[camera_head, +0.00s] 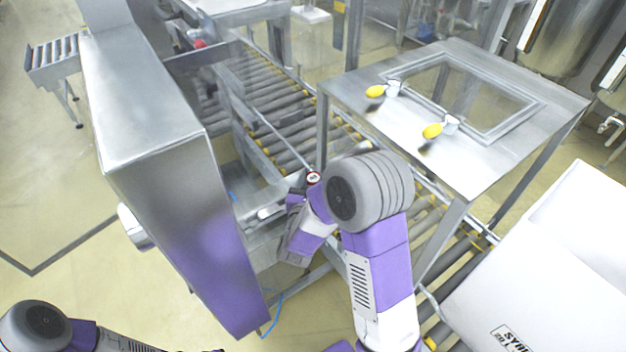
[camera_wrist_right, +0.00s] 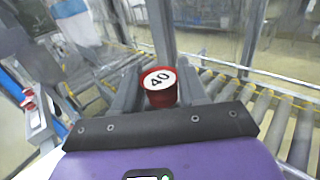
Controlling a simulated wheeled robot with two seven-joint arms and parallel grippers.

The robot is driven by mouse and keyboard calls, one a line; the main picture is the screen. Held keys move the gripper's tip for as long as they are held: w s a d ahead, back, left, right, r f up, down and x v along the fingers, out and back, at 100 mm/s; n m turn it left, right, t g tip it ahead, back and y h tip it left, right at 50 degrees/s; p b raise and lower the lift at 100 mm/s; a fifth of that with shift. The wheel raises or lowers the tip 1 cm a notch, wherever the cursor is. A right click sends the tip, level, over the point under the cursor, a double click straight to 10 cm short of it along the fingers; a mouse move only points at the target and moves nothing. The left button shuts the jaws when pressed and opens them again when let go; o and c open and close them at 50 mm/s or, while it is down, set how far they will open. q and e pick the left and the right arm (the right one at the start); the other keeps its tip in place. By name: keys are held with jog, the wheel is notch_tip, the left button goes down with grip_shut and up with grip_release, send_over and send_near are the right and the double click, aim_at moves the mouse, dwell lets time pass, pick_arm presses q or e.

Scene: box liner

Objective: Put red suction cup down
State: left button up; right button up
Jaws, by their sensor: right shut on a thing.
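The red suction cup (camera_wrist_right: 159,90) is a short red cylinder with a white top marked "40". In the right wrist view it sits between the two grey fingers of my right gripper (camera_wrist_right: 160,80), which is shut on it. In the head view the cup (camera_head: 313,178) shows small, mostly hidden behind my right gripper (camera_head: 306,186). It is held beside the roller conveyor, near the metal frame of the machine. What lies directly under it is hidden. My left arm shows at the bottom left of the head view, but its gripper is out of the picture.
A tall metal machine housing (camera_head: 150,110) stands left of the right gripper. A roller conveyor (camera_head: 265,105) runs behind it. A metal table with a framed window and yellow knobs (camera_head: 432,131) stands right. A white box (camera_head: 550,270) is at lower right. Another red piece (camera_head: 200,44) shows farther back.

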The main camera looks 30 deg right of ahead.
aim_at(312, 184)
jog(key=shift+f+b, duration=0.3)
jog(key=shift+b, duration=0.1)
jog(key=o, duration=1)
jog(key=shift+o, duration=0.2)
jog(key=shift+r, duration=0.15)
jog(key=shift+r+p, duration=0.2)
jog(key=shift+p, duration=0.2)
jog(key=v, duration=0.7)
jog(key=shift+s+a, duration=0.2)
